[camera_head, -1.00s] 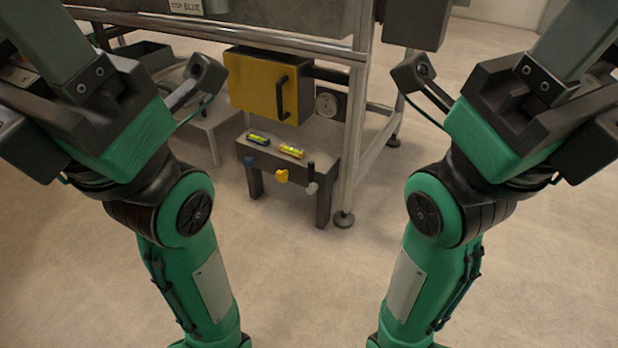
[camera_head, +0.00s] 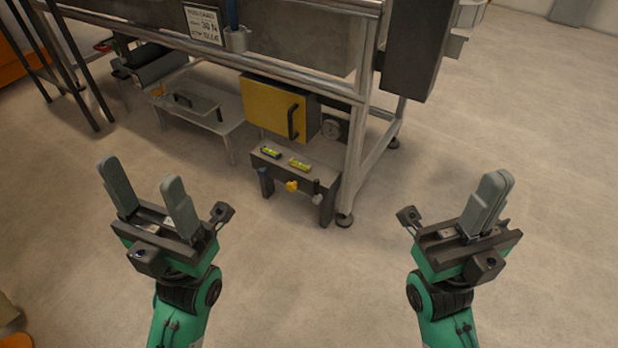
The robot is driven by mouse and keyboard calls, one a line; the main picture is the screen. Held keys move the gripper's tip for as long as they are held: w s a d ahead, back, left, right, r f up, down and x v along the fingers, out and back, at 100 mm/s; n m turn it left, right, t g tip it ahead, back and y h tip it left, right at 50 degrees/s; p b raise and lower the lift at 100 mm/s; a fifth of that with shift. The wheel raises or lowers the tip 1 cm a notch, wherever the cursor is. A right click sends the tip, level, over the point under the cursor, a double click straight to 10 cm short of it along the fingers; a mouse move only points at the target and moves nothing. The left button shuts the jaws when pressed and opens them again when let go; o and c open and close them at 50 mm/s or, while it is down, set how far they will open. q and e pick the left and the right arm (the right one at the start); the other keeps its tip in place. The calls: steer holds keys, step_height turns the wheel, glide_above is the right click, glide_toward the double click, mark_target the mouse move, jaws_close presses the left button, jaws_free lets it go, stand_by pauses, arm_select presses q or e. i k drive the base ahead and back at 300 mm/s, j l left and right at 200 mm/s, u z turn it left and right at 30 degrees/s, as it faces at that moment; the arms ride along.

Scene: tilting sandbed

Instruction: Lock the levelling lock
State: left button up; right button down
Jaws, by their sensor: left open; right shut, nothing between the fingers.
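A low dark bracket (camera_head: 327,181) stands under the steel frame. I cannot tell which part is the levelling lock. My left gripper (camera_head: 147,184) is open and empty, left of and nearer than the bracket. My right gripper (camera_head: 491,184) is shut and empty, to its right. Neither touches anything.
A frame leg (camera_head: 352,170) stands close on the bracket's right. A low grey table (camera_head: 209,112) stands at left. The floor between my grippers is clear.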

mark_target(316, 191)
steer(key=j+z, duration=0.5)
steer(key=j, duration=1.9)
